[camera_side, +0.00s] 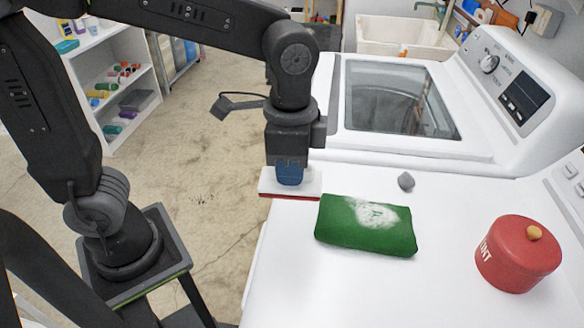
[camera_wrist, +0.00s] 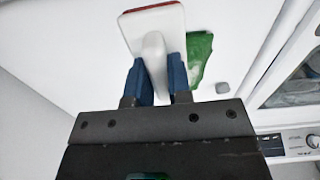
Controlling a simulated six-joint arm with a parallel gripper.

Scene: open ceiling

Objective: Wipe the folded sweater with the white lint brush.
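The white lint brush (camera_side: 303,182) has a white body with a red underside edge. My gripper (camera_side: 289,173) is shut on its handle and holds it level at the left end of the folded sweater. In the wrist view the blue fingers of my gripper (camera_wrist: 161,80) are on both sides of the white handle of the lint brush (camera_wrist: 152,22). The folded green sweater (camera_side: 345,228) lies on the white machine top, with a whitish fuzzy patch on its upper middle. It shows partly in the wrist view (camera_wrist: 199,52), beside the brush. Whether the brush touches it, I cannot tell.
A red lidded pot (camera_side: 517,258) stands to the right of the sweater. A small grey lump (camera_side: 405,181) lies behind the sweater. A washer (camera_side: 400,95) with a glass lid stands behind. The white top (camera_side: 300,285) in front of the sweater is clear.

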